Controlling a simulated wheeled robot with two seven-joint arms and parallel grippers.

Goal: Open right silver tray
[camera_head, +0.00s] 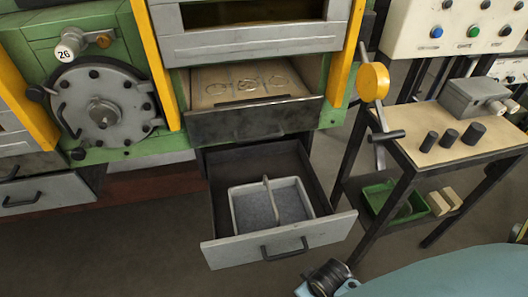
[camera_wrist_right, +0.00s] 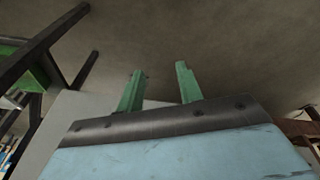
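The right silver tray is a drawer with a silver front (camera_head: 235,252) and a black bar handle (camera_head: 284,249). In the head view it stands pulled out below the furnace. Inside it sits a light grey divided bin (camera_head: 234,208) with a carrying bar across its middle. My right gripper (camera_wrist_right: 160,84) shows in the right wrist view with its two green fingers apart and nothing between them. A plain grey surface lies behind the fingers; I cannot tell what it is. My right arm enters the head view at the lower right, near the drawer front. My left gripper is not in view.
Another silver drawer (camera_head: 46,194) at the left looks shut. A dark-fronted shelf (camera_head: 250,123) sits above the open drawer. A dark-legged table (camera_head: 463,152) at the right holds several black cylinders and a grey box. A green crate (camera_head: 385,205) stands under it. The floor in front is clear.

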